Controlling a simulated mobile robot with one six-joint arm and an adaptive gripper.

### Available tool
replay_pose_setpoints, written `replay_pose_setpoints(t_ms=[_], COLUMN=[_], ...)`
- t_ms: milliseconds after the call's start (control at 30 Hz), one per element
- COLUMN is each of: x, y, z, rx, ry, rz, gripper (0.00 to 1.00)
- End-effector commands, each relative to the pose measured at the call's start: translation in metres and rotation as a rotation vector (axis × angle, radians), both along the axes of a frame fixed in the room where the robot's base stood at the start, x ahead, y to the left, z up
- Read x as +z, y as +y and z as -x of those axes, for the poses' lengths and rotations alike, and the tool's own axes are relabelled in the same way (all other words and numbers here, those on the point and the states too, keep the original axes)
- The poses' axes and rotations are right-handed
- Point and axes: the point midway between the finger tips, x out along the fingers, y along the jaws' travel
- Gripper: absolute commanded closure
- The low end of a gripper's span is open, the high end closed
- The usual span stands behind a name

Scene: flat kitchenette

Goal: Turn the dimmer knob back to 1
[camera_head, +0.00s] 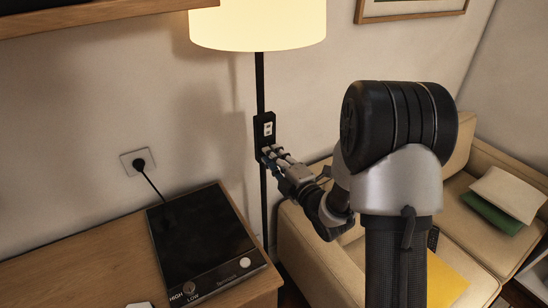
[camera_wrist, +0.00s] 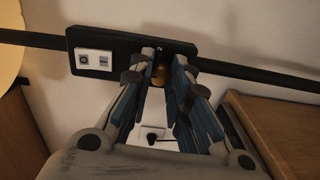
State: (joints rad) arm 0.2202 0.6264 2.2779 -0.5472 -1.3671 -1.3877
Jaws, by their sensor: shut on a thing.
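The dimmer is a black plate (camera_head: 264,131) on the thin black pole of a lit floor lamp (camera_head: 258,25). The plate (camera_wrist: 120,42) also shows in the wrist view, with a white panel (camera_wrist: 94,61) on it. A brass-coloured knob (camera_wrist: 159,74) sits on the plate between my fingers. My gripper (camera_head: 271,156) reaches the plate's lower part in the head view, where the fingers hide the knob. In the wrist view my gripper (camera_wrist: 167,72) is shut on the knob. A small pale mark shows beside the knob, too small to read surely.
A black hotplate (camera_head: 205,240) with its own knobs lies on the wooden counter (camera_head: 95,265) at left. Its cord runs to a wall socket (camera_head: 138,161). A beige sofa (camera_head: 318,255) stands at right, near my arm. A wooden shelf (camera_head: 90,14) overhangs the upper left.

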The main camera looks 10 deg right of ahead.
Motion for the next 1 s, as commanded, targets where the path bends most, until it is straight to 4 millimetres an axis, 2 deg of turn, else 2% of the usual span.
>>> replay_pose_setpoints(t_ms=[300, 700, 733, 1000], x=[-0.0012, -0.0010, -0.0010, -0.0004], y=[-0.0004, -0.0005, -0.0005, -0.0003], z=[0.0003, 0.0002, 0.0002, 0.0001], rx=[-0.001, -0.002, -0.002, -0.001], ry=[-0.019, -0.021, -0.021, -0.022], rz=[0.068, 0.073, 0.073, 0.072], gripper=[1.00, 1.00, 0.81, 0.63])
